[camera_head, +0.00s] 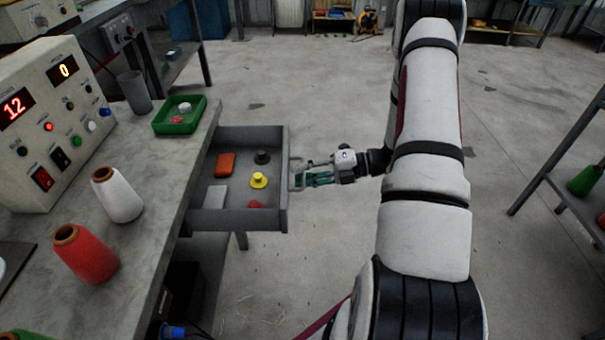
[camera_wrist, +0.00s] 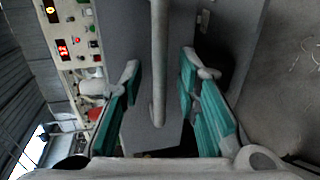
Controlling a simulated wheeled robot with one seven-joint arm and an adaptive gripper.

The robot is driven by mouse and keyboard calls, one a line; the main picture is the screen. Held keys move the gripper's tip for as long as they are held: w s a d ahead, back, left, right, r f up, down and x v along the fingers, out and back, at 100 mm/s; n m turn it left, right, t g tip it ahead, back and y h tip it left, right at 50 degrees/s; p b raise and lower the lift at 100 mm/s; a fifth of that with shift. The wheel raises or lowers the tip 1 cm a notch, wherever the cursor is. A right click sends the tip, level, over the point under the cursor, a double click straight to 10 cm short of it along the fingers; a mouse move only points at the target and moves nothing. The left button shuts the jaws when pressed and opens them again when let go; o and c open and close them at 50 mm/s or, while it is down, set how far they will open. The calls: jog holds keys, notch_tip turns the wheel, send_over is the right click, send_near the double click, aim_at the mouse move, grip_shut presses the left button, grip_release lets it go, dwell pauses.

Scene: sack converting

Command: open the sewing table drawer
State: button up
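The sewing table drawer (camera_head: 267,208) is pulled well out from the right side of the grey table (camera_head: 165,165). Its open top shows several small items inside. The drawer's bar handle (camera_head: 297,175) is on its front face; in the wrist view the handle (camera_wrist: 158,95) runs between my two fingers. My gripper (camera_head: 310,175) is at the handle, with its teal fingers reaching toward the drawer. In the wrist view my gripper (camera_wrist: 160,72) is open, with a gap on each side of the bar.
The drawer holds an orange block (camera_head: 226,162), a yellow bobbin (camera_head: 259,180) and other small parts. On the table are a control box (camera_head: 50,120), a green tray (camera_head: 180,116), and white (camera_head: 118,196) and red (camera_head: 85,255) thread cones. The floor right of the drawer is clear.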

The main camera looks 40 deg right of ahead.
jog(key=v, duration=1.1)
jog(key=shift+s+d, duration=0.2)
jog(key=shift+d, duration=0.05)
jog(key=s+a+r+n+g+h, duration=0.25)
jog(key=a+r+n+g, duration=0.75)
jog(key=a+r+n, duration=0.95)
jog(key=s+a+r+n+t+h, duration=0.1)
jog(key=s+a+r+n+h, duration=0.3)
jog(key=s+n, duration=0.7)
jog(key=s+a+f+n+t+h, duration=0.1)
jog(key=s+a+n+h, duration=0.1)
jog(key=s+n+h, duration=0.75)
notch_tip(320, 180, up, 20)
jog(key=w+n+t+y+p, duration=0.1)
jog(key=n+t+y+p, duration=0.2)
jog(key=p, duration=1.4)
jog(key=shift+f, duration=0.25)
